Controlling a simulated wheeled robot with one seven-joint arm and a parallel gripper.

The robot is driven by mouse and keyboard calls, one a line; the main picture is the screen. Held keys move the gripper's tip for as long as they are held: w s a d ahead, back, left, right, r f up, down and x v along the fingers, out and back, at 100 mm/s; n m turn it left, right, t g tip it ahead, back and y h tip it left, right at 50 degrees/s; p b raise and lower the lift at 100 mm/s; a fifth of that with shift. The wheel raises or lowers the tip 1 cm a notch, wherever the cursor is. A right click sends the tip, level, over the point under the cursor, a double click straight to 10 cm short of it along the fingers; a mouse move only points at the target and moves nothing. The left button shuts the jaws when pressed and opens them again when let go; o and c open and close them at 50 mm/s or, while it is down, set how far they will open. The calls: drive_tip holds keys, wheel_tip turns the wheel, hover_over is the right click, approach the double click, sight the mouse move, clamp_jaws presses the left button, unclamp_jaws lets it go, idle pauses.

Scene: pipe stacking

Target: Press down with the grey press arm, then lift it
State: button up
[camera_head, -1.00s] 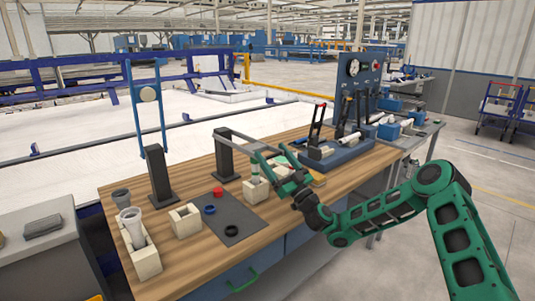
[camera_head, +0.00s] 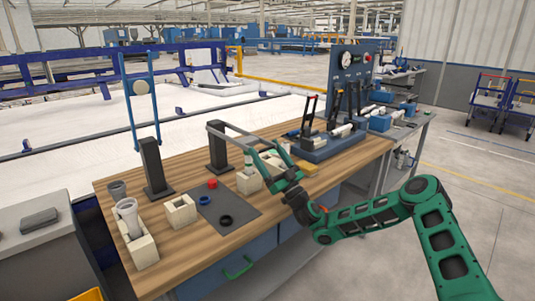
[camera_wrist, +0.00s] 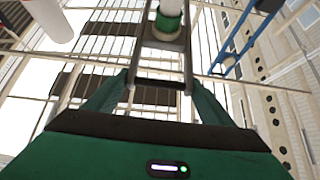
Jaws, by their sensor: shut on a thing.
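The grey press arm (camera_head: 238,132) slopes down to the right from the top of its dark post (camera_head: 218,150) on the wooden bench. My green gripper (camera_head: 257,150) is shut on the arm's free end, and the wrist view shows the end bar (camera_wrist: 160,83) between my fingertips (camera_wrist: 156,88). A white pipe with a green band (camera_head: 248,163) stands upright in a beige block (camera_head: 249,183), below the arm and close to my gripper. The pipe (camera_wrist: 169,12) also shows at the top of the wrist view. Whether the arm touches the pipe cannot be told.
A second dark post (camera_head: 153,168) with a blue frame stands to the left. Beige blocks (camera_head: 181,212) and a grey mat (camera_head: 238,206) with small rings lie in front. A blue fixture (camera_head: 325,146) with upright levers stands behind my gripper to the right.

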drive_tip(key=o, duration=1.3)
drive_tip(key=shift+w+f+h, duration=0.3)
drive_tip(key=shift+w+f, duration=0.05)
drive_tip(key=shift+f, duration=0.3)
drive_tip(key=shift+s+r, duration=0.1)
drive_tip(key=shift+r, duration=0.15)
drive_tip(key=v, duration=1.1)
drive_tip(key=shift+f, duration=0.1)
